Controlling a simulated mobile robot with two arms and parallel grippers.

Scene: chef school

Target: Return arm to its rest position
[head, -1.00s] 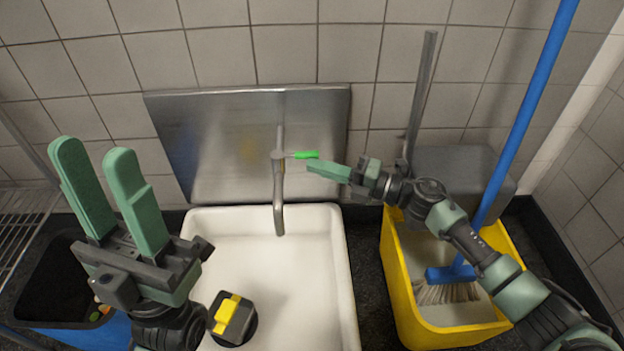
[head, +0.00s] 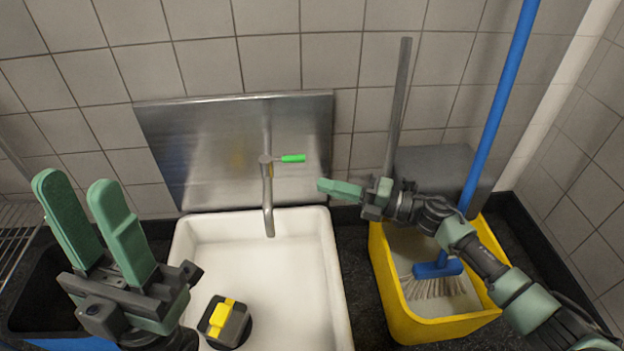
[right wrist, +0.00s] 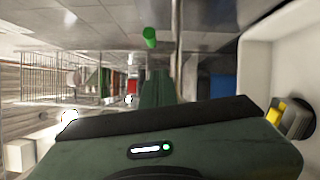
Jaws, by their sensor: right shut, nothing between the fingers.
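My right gripper (head: 326,187) is shut and empty. It points left, in the air to the right of the faucet (head: 267,190), apart from its green handle (head: 293,158). In the right wrist view, the shut fingers (right wrist: 157,90) show in the middle, and the green handle (right wrist: 149,37) is above them. My left gripper (head: 78,190) is at the left of the head view, its two green fingers pointing up with a gap between them. It is open and empty.
A white sink (head: 325,275) stands in the middle, with a black and yellow object (head: 229,321) at its lower left. A yellow bucket (head: 388,290) with a blue-handled brush (head: 437,269) stands under my right arm. A steel panel (head: 200,145) is on the tiled wall behind.

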